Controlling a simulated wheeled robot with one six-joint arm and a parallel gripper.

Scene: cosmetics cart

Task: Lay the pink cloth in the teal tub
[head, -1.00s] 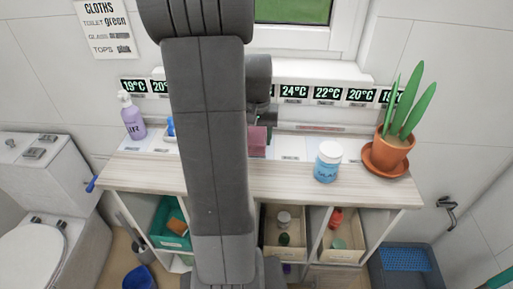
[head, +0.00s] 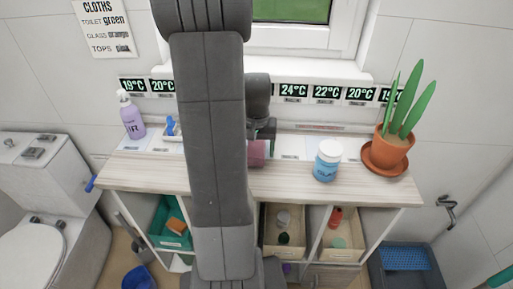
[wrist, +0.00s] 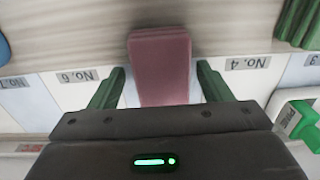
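The pink cloth (head: 257,153) lies folded on the cart top, partly hidden behind my arm in the head view. In the wrist view the cloth (wrist: 160,62) lies between the two green fingers of my gripper (wrist: 159,85). The fingers are spread, with a gap on each side of the cloth, and do not touch it. The teal tub (head: 168,240) sits in the left compartment under the cart top, with an orange item (head: 176,227) inside.
A blue-and-white jar (head: 326,162) and a potted plant (head: 392,148) stand to the right on the top. A purple pump bottle (head: 132,118) stands at the left. Beige bins (head: 283,255) fill compartments right of my arm. A toilet (head: 50,220) is at the far left.

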